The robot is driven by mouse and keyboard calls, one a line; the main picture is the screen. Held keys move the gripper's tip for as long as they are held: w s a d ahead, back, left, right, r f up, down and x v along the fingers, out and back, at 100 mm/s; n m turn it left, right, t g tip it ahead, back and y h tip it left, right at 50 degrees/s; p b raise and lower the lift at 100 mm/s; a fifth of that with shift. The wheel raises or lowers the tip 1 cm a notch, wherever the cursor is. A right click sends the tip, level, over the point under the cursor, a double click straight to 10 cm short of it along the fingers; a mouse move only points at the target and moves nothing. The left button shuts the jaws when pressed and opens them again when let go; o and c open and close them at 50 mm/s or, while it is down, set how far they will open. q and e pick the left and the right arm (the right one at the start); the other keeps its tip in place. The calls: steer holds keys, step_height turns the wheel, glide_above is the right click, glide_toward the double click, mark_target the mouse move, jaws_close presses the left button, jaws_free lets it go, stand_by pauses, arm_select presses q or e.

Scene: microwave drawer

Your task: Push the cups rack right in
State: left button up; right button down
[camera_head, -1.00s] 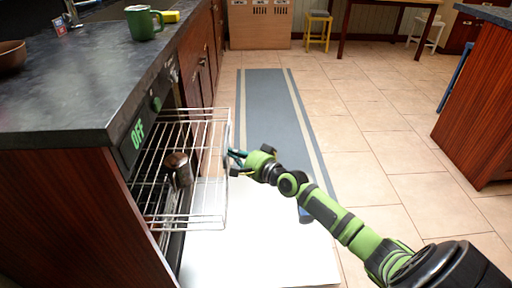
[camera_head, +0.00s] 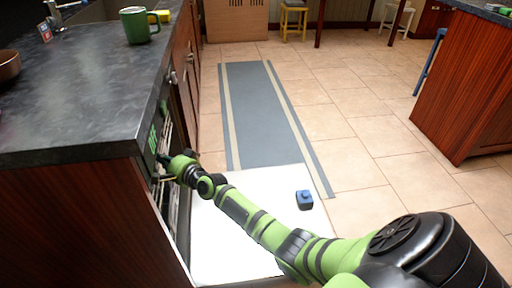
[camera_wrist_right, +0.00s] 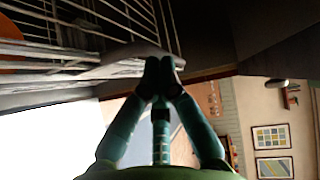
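The cups rack (camera_wrist_right: 45,45) is a silver wire basket. In the head view only a narrow strip of it shows at the opening of the dishwasher under the dark counter, so it sits mostly or fully inside. My right gripper (camera_head: 170,168) is at the front of that opening, just below the counter edge. In the wrist view my right gripper (camera_wrist_right: 160,70) has its fingertips together, at the rack's front edge; nothing shows between them, and I cannot tell whether they touch the rack. My left gripper is not in view.
The white dishwasher door (camera_head: 235,235) lies open below my right arm. A small blue object (camera_head: 304,200) rests on it. A green mug (camera_head: 138,25) and a brown bowl (camera_head: 8,66) stand on the counter (camera_head: 75,105). The tiled floor to the right is clear.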

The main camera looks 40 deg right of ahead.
steer(key=shift+w+a, duration=0.45)
steer(key=shift+a, duration=0.25)
steer(key=shift+w+a, duration=0.4)
steer(key=shift+a, duration=0.35)
steer(key=shift+r, duration=0.1)
